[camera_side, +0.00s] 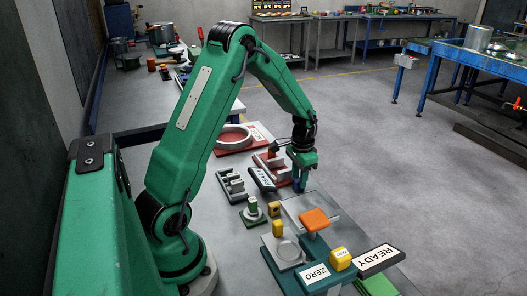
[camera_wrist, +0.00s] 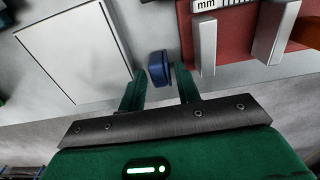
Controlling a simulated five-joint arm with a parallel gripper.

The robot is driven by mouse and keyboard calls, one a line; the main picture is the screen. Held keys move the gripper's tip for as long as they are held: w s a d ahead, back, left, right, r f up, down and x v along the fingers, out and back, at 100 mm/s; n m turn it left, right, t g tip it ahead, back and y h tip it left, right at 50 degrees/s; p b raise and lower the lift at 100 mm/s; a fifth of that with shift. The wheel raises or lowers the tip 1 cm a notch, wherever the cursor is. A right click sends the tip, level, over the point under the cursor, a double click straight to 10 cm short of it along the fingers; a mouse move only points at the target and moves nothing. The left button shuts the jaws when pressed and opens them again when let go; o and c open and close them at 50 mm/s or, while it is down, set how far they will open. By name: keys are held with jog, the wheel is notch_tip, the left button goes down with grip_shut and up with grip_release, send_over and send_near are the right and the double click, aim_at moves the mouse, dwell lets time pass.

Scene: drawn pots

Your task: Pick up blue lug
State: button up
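The blue lug (camera_wrist: 158,68) is a small dark blue block with a rounded outline. In the wrist view it sits between the tips of my gripper (camera_wrist: 159,86), with a narrow gap to the green finger on each side. The fingers are apart and not visibly touching it. In the side view my gripper (camera_side: 301,175) points down over the bench, and the blue lug (camera_side: 298,186) shows as a small blue patch at the fingertips. Its lower part and its contact with the bench are hard to make out there.
In the wrist view a pale flat plate (camera_wrist: 75,55) lies left of the lug; a red base (camera_wrist: 235,45) with upright grey blocks is close on the right. In the side view, an orange-topped block (camera_side: 315,220), yellow pieces and a READY sign (camera_side: 377,260) stand nearer the camera.

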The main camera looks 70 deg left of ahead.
jog(key=shift+f, duration=1)
jog(key=shift+c, duration=0.2)
grip_shut()
